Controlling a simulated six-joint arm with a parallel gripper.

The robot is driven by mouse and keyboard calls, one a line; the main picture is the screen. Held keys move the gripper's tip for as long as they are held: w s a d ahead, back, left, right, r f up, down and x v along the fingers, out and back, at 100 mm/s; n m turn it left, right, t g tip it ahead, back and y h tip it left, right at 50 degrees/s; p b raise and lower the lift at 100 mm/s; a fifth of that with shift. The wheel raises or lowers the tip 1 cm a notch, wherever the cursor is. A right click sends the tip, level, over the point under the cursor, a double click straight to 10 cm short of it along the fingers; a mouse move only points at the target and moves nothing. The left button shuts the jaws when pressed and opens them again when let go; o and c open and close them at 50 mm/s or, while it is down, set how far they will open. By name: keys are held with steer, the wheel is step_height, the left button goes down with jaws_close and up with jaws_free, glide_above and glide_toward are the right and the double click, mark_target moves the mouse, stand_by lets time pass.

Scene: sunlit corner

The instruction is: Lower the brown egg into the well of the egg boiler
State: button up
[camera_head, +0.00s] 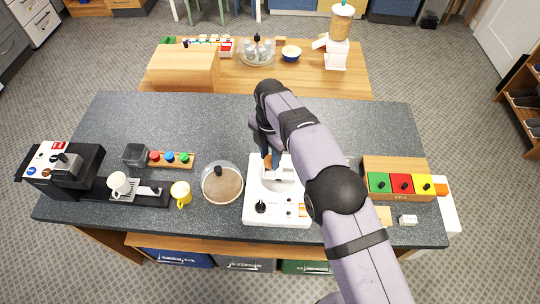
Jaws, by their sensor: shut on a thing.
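My gripper (268,157) points down over the back left part of a white appliance (253,213), which looks like the egg boiler. It has a black knob at its front and small controls at its right. My gripper is shut on a small brown thing, the brown egg (267,162), of which only a sliver shows. The egg appears at or above the back of the boiler; its height and whether it touches cannot be told. My gripper and arm hide much of the boiler's top and right side, and the well cannot be made out clearly.
A round glass-lidded dish (221,184) stands close left of the boiler, and a yellow mug (181,193) beyond it. A black coffee machine (85,170) is far left. A wooden box with coloured blocks (401,183) is at right. The counter's back strip (180,115) is clear.

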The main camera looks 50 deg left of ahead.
mark_target(270, 165)
steer(key=shift+f+b, duration=1.5)
steer(key=shift+f, duration=0.85)
stand_by(1.3)
steer(key=o, duration=0.8)
steer(key=shift+r+b, duration=1.55)
steer(key=shift+r, duration=2.15)
